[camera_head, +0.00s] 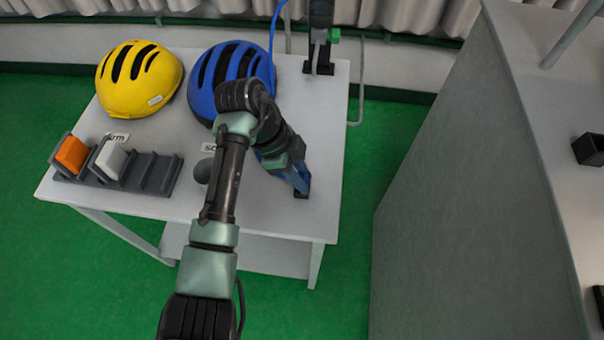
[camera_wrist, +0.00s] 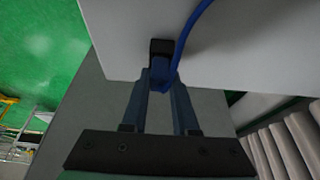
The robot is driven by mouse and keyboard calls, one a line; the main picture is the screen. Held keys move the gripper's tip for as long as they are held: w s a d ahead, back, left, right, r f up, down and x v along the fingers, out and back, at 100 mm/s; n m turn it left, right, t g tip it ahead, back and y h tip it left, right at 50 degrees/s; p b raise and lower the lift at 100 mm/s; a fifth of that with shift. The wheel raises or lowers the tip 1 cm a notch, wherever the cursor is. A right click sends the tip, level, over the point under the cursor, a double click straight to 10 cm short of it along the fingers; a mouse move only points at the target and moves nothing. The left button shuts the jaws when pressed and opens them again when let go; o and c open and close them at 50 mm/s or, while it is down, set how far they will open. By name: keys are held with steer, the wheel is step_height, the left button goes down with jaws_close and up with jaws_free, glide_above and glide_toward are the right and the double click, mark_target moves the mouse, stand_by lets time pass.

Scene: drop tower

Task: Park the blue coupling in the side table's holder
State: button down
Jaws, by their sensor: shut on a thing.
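The side table (camera_head: 285,222) is light grey. My gripper (camera_head: 301,182) is over its right front part. In the wrist view my gripper (camera_wrist: 161,82) is shut on the blue coupling (camera_wrist: 160,71), between the two fingertips. A blue hose (camera_wrist: 186,38) runs from it up and to the right. A small black holder (camera_wrist: 160,46) is right by the coupling on the table; it also shows in the head view (camera_head: 301,194) just below the fingertips. I cannot tell whether the coupling is seated in it. My arm and fingers hide the coupling in the head view.
A yellow helmet (camera_head: 138,80) and a blue helmet (camera_head: 228,66) lie at the back of the table. A grey rack (camera_head: 155,174) with an orange block (camera_head: 71,155) and a white block (camera_head: 111,159) stands front left. A dark upright stand (camera_head: 320,45) is at the back right. A tall grey cabinet (camera_head: 460,190) is further right.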

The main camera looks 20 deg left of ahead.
steer(key=shift+f, duration=0.1)
steer(key=c, duration=0.6)
jaws_free()
steer(key=p+v, duration=0.2)
steer(key=v, duration=1.1)
steer(key=shift+f, duration=0.1)
